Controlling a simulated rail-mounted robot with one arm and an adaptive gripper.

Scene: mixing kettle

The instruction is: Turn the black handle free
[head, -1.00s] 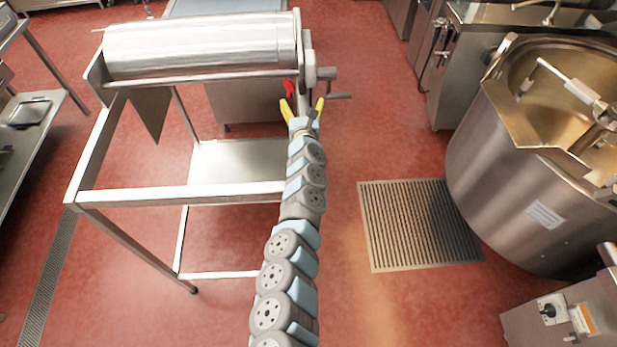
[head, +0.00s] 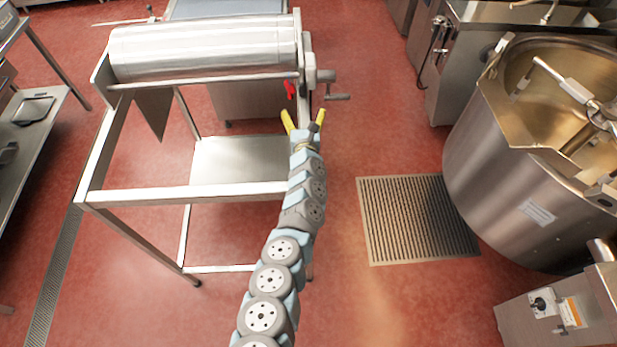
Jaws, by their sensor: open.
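A dark grey crank handle (head: 337,97) sticks out to the right from the end of the steel roller machine (head: 205,52). It may be the black handle; its colour looks closer to grey here. A small red lever (head: 290,89) hangs below the same end of the roller. My gripper (head: 304,121) has two yellow fingers spread apart with nothing between them. In the picture it is below the red lever and below and left of the crank, apart from both. How far it is from them in depth I cannot tell.
The machine's steel frame (head: 180,193) stands left of my arm. A large mixing kettle (head: 500,165) stands at the right, with a control box (head: 560,310) in front. A floor grate (head: 418,220) lies between.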

